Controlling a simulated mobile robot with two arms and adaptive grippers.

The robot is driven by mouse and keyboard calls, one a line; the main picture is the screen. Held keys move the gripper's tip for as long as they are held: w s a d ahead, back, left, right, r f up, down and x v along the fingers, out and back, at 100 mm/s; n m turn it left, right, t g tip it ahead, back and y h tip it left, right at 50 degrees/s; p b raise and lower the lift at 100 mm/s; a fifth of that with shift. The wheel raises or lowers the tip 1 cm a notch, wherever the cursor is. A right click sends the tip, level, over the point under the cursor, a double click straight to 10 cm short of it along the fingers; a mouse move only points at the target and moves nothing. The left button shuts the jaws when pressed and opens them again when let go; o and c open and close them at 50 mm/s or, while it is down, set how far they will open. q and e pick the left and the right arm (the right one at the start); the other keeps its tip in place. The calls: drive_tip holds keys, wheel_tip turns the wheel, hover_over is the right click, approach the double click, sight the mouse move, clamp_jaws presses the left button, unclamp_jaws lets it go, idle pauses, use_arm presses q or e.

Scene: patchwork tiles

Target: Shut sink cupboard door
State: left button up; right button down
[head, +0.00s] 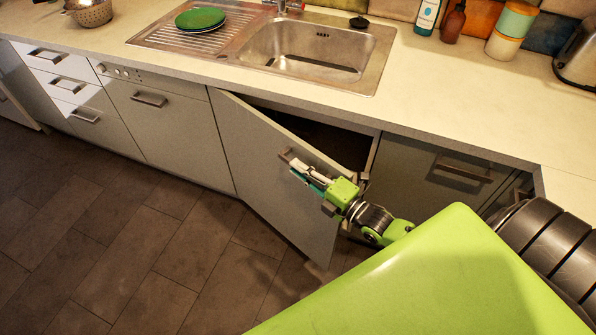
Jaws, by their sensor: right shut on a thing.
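The sink cupboard door (263,165) stands partly open below the sink (305,52), swung out from its left edge. A dark gap shows between the door's top right edge and the cupboard frame. My right gripper (312,175) is at the upper right of the door's front. It is shut on the door's metal handle (290,157), part of which the fingers hide. My left gripper is not in view.
Closed grey drawers (67,85) and a panel with knobs (150,98) are left of the door. A closed front with a handle (462,172) is to the right. The tiled floor (150,250) in front is clear.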

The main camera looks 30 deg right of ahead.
sight(323, 187)
drive_tip(key=c, duration=2)
unclamp_jaws()
drive_tip(key=shift+c, duration=0.2)
drive_tip(key=v, duration=1.2)
